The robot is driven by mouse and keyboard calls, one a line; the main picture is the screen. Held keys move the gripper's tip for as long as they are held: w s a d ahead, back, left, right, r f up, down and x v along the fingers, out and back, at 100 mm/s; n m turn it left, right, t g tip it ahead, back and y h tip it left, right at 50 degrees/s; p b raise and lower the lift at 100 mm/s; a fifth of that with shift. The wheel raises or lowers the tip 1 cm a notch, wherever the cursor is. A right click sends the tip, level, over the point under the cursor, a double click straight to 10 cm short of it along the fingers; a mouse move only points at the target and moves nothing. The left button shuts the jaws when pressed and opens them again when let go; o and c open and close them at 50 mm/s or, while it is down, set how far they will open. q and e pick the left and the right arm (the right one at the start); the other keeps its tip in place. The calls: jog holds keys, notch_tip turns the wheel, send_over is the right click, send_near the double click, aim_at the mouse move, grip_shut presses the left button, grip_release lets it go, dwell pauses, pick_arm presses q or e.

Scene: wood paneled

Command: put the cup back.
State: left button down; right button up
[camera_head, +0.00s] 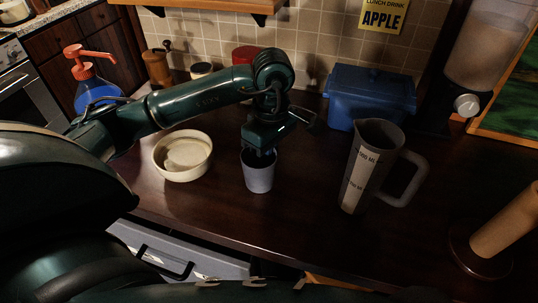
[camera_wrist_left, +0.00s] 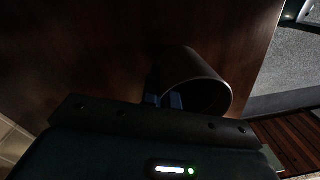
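A grey-blue cup (camera_head: 259,176) is upright at the middle of the dark wooden counter (camera_head: 300,215). My left gripper (camera_head: 262,152) points down at its rim from above. In the left wrist view the cup (camera_wrist_left: 205,80) shows its round open mouth. There the two blue fingers of the left gripper (camera_wrist_left: 164,101) are close together at the left side of the rim and look shut on the cup's wall. Whether the cup's base touches the counter is hard to tell. My right gripper is not in view.
A cream bowl (camera_head: 183,157) stands left of the cup, and a grey measuring jug (camera_head: 372,170) stands to its right. Behind are a blue bin (camera_head: 370,97) and a red-lidded jar (camera_head: 245,56). A wooden roll holder (camera_head: 500,225) is at right. An open drawer (camera_head: 180,255) lies below the front edge.

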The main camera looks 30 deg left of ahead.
pick_arm(q)
jog(key=c, duration=1.7)
grip_release()
jog(key=r, duration=1.2)
jog(key=shift+w+r+p, duration=0.1)
jog(key=shift+w+p, duration=0.2)
jog(key=shift+w, duration=0.05)
jog(key=shift+s, duration=0.1)
